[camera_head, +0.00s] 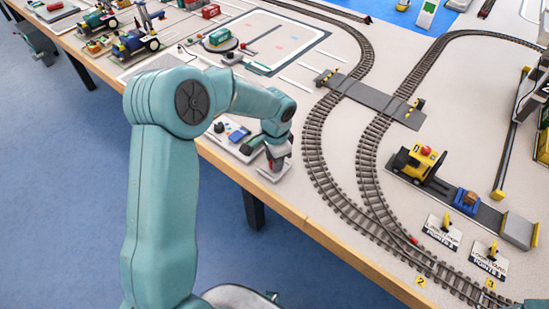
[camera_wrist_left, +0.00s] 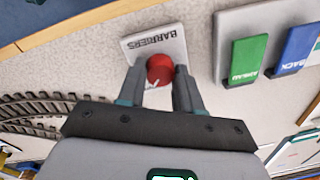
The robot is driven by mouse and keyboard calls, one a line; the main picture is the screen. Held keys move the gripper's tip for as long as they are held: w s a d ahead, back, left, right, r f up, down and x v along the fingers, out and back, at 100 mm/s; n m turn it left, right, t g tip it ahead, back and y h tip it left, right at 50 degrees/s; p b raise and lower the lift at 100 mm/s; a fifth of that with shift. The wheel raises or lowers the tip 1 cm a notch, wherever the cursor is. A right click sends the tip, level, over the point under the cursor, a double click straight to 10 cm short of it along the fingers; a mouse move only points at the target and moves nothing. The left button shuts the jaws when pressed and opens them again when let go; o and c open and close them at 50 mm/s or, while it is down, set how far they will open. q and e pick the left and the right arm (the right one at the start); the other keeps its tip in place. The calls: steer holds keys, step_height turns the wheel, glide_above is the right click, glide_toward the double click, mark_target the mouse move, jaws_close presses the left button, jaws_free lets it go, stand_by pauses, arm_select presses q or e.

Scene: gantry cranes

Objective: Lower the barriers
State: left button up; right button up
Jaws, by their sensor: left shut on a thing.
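The white plate marked BARRIERS (camera_wrist_left: 172,42) shows in the left wrist view, with a red knob (camera_wrist_left: 159,68) on it. My left gripper (camera_wrist_left: 160,76) is shut on this red knob, one finger on each side. In the head view my left gripper (camera_head: 277,163) is low over the small plate near the table's front edge. The level crossing (camera_head: 375,96) is a grey strip across both tracks. A yellow-and-black barrier (camera_head: 326,76) stands at its left end and another barrier (camera_head: 415,108) at its right end. They are too small to tell their exact tilt.
A control panel with a green AHEAD lever (camera_wrist_left: 248,58) and a blue BACK lever (camera_wrist_left: 295,50) lies close beside the plate. A yellow locomotive (camera_head: 416,162) and a blue wagon (camera_head: 466,200) stand right of the tracks. Two points plates (camera_head: 442,232) lie at lower right.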

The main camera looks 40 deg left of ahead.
arm_select(q)
steer(key=shift+w, duration=0.1)
stand_by(0.3)
steer(key=o, duration=1)
steer(key=shift+o, duration=0.2)
step_height(320, 180, up, 16)
steer(key=shift+s+d+r+p, duration=0.2)
steer(key=shift+s+d+p, duration=0.1)
steer(key=shift+d+p, duration=0.1)
